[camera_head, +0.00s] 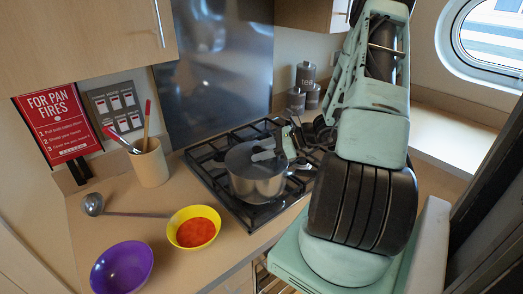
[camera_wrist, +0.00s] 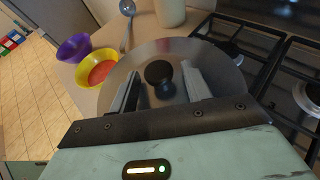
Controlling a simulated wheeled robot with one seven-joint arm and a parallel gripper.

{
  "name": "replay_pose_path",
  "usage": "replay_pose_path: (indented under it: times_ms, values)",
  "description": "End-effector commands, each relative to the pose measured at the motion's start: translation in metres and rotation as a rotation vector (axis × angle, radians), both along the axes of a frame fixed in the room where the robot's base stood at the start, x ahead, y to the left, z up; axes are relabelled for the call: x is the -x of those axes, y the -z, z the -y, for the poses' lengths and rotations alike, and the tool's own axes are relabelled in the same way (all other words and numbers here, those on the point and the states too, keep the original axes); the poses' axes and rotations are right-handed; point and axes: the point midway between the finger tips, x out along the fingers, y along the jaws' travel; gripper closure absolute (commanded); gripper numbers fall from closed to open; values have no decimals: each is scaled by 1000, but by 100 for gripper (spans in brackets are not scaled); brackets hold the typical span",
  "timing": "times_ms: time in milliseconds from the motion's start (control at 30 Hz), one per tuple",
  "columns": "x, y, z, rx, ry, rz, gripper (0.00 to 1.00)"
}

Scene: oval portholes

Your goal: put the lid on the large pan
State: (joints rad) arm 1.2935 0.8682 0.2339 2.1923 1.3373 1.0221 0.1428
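The large pan (camera_head: 258,186) is a steel pot standing on the hob, below my gripper. A round grey lid (camera_head: 240,157) lies over its top and looks roughly level; I cannot tell whether it is fully seated. In the wrist view the lid (camera_wrist: 205,62) fills the middle, with a dark round knob (camera_wrist: 166,91) and a dark round patch beside it, perhaps a reflection. My gripper (camera_wrist: 162,78) is open, its two fingers apart on either side of the knob, with gaps visible. In the head view my gripper (camera_head: 273,150) is just above the lid, partly hidden by my arm.
The black gas hob (camera_head: 212,160) surrounds the pan. A yellow bowl (camera_head: 194,214) with red contents, a purple bowl (camera_head: 121,267) and a ladle (camera_head: 94,205) lie on the counter at the left. A utensil pot (camera_head: 150,166) stands behind them. Canisters (camera_head: 305,78) stand at the back.

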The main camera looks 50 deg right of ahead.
Motion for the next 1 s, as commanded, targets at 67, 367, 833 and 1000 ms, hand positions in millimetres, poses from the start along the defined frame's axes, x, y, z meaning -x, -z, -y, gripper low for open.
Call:
replay_pose_path:
  times_ms: [67,367,833,1000]
  values:
    - [0,0,0,0,0,0,48]
    - [0,-6,0,1,0,1,48]
    - [67,-34,46,6,2,0,48]
    - [85,-45,58,2,2,0,48]
